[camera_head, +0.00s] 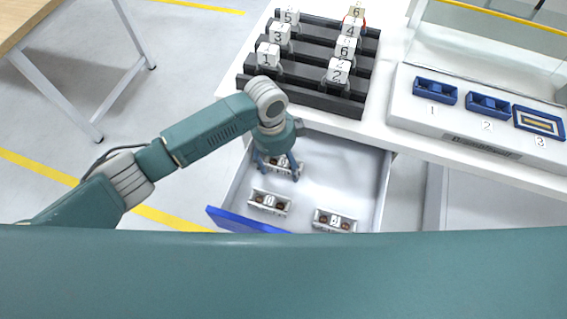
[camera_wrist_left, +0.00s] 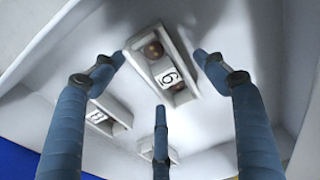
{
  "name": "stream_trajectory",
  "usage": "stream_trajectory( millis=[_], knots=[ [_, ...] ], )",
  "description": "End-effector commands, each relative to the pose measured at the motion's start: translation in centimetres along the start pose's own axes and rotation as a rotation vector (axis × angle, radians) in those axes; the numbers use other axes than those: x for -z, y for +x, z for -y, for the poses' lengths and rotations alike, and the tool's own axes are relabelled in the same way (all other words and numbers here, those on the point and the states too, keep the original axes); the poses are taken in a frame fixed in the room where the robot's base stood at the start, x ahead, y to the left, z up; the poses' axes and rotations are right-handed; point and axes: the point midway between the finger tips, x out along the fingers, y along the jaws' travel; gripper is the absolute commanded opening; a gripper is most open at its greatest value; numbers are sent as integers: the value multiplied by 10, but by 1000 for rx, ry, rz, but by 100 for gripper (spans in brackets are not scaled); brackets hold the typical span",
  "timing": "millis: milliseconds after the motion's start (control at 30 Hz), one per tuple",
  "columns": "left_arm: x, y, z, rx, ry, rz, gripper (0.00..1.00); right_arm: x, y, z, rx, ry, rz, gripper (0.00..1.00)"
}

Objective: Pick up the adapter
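Three light grey adapters with round copper-brown ends and number labels lie in the open white drawer (camera_head: 325,185). The far adapter (camera_head: 283,167) is partly covered by my left gripper (camera_head: 279,171). A near-left adapter (camera_head: 254,204) and a near-right adapter (camera_head: 350,224) lie apart from it. In the left wrist view, my left gripper (camera_wrist_left: 160,72) has its three blue fingers spread. The adapter with a label like 6 (camera_wrist_left: 164,62) shows between and beyond the fingertips, not clamped. Two other adapters show lower, one at the left (camera_wrist_left: 112,112) and one partly behind a finger (camera_wrist_left: 146,153). My right gripper is not in view.
The drawer has a blue front (camera_head: 240,222) and side walls close to my left gripper. Above it, the white counter (camera_head: 385,80) holds a black rack (camera_head: 300,98) with numbered pieces. A white panel with blue sockets (camera_head: 435,92) stands at the right.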

Motion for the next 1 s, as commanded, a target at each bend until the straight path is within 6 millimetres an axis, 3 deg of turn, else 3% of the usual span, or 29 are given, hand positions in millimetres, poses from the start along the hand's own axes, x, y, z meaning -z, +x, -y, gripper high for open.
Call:
stream_trajectory(
  millis=[33, 200, 233, 467, 667, 867, 1000],
  knots=[
    [0, 0, 0, 0, 0, 0, 58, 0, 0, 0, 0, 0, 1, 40],
    [0, 0, 0, 0, -1, 0, 24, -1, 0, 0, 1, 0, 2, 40],
    [0, -1, 0, 1, 0, 0, 23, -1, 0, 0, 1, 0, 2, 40],
    [0, -1, 0, 1, -1, 0, 23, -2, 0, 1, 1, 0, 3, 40],
    [2, -14, 1, 3, -1, -1, 23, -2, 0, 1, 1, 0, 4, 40],
    [6, -50, 2, 6, 1, -1, 23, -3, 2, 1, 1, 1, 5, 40],
    [11, -91, 2, 8, 3, -1, 22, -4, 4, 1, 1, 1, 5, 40]
  ],
)
